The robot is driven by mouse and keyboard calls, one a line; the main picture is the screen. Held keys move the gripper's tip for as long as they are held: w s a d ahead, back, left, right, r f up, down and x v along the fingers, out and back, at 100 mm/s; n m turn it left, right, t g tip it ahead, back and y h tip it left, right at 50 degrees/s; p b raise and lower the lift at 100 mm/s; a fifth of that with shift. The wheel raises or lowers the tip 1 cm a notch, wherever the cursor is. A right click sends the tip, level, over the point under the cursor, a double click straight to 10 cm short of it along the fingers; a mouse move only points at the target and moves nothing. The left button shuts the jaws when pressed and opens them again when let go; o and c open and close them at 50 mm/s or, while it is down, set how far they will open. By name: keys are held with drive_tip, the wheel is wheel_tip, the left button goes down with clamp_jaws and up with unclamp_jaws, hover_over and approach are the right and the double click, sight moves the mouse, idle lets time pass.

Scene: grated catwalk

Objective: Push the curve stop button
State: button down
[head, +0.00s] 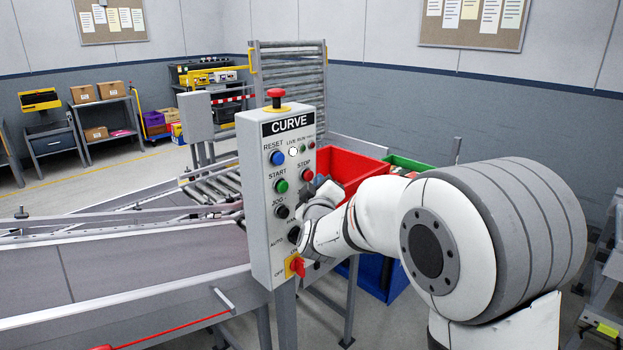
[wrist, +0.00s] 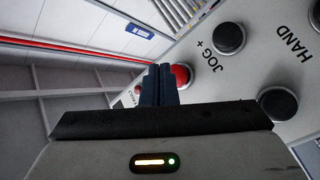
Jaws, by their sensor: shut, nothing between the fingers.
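The grey control panel (head: 258,225) headed CURVE stands upright in the head view. Its red stop button (head: 306,175) is in the right column under the word STOP, just above my gripper (head: 320,183). In the wrist view my gripper (wrist: 159,80) is shut and empty, its dark fingertips together. The red button (wrist: 181,76) shows directly beside and partly behind the fingertips. I cannot tell whether they touch it. My wrist hides part of the panel's right column in the head view.
Near the fingers, the wrist view shows a black JOG+ button (wrist: 229,38) and another black control (wrist: 278,104) by HAND. A red mushroom button (head: 276,98) tops the panel. A conveyor (head: 120,265) runs left; red (head: 350,165) and green (head: 408,163) bins stand behind.

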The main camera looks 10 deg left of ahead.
drive_tip(key=s+d+b, duration=0.1)
drive_tip(key=d, duration=0.1)
drive_tip(key=s+d+b, duration=0.1)
drive_tip(key=s+d, duration=0.1)
drive_tip(key=shift+b, duration=0.3)
idle(0.6)
drive_tip(key=s+d+f+m+g, duration=0.3)
drive_tip(key=s+d+f+g, duration=0.1)
drive_tip(key=s, duration=0.7)
drive_tip(key=s+d+f+m+g+h, duration=0.1)
drive_tip(key=s+d+f+m+g, duration=0.3)
drive_tip(key=s, duration=0.7)
drive_tip(key=s+d+f+m+g+h, duration=0.1)
drive_tip(key=s+d+f+m+g, duration=0.3)
drive_tip(key=s+d+g, duration=0.3)
drive_tip(key=s+d+f, duration=0.1)
drive_tip(key=s+d, duration=0.2)
drive_tip(key=s, duration=0.1)
drive_tip(key=shift+s+d, duration=0.2)
drive_tip(key=shift+s, duration=0.1)
drive_tip(key=shift+f, duration=0.1)
